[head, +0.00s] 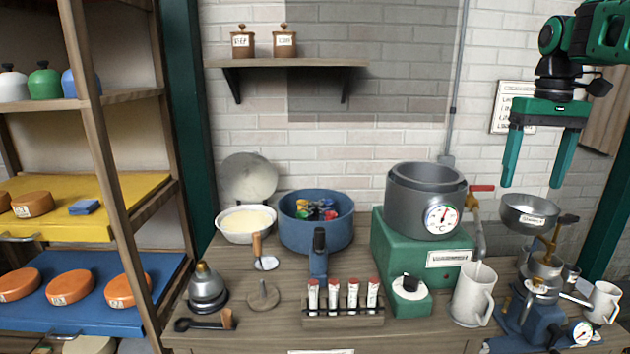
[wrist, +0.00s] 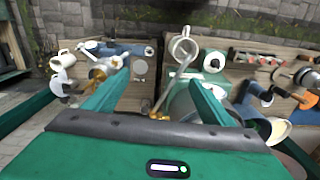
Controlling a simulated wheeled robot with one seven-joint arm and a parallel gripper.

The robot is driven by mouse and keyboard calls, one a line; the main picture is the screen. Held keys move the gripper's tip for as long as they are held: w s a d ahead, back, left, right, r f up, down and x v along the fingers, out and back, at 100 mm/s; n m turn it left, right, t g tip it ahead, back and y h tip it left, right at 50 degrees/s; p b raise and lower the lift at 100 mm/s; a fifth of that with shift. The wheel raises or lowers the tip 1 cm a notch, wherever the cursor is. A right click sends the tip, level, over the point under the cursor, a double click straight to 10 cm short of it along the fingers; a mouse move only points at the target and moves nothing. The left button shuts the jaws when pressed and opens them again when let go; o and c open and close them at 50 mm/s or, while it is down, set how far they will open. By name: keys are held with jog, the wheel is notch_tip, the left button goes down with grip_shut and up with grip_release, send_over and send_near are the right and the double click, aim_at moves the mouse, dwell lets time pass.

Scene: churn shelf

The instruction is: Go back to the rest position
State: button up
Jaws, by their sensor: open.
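My gripper (head: 538,158) hangs at the upper right of the head view, pointing down, with its two green fingers spread wide and nothing between them. It is above the right part of the bench, clear of everything under it. In the wrist view my gripper (wrist: 160,100) shows its two fingers apart, with the bench below. The steel vat (head: 412,207) on its green base stands below and left of it. A steel funnel bowl (head: 528,210) is just under it, apart from the fingertips.
On the bench stand a white jug (head: 473,296), a blue tub (head: 300,232) with coloured pieces, a rack (head: 343,318) of tubes and a white bowl (head: 246,236). A shelf unit (head: 110,180) with orange rounds is at left. A wall shelf (head: 290,63) holds two jars.

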jog(key=s+a+f+m, duration=0.1)
jog(key=s+f+m, duration=0.2)
jog(key=s+f, duration=0.8)
jog(key=s+a+f+m, duration=0.1)
jog(key=s+f+m, duration=0.2)
jog(key=s+f, duration=0.9)
jog(key=s, duration=0.6)
jog(key=shift+s+a+f, duration=0.15)
jog(key=shift+s+a, duration=0.1)
jog(key=shift+a, duration=0.15)
jog(key=shift+w+f, duration=0.2)
jog(key=shift+w, duration=0.45)
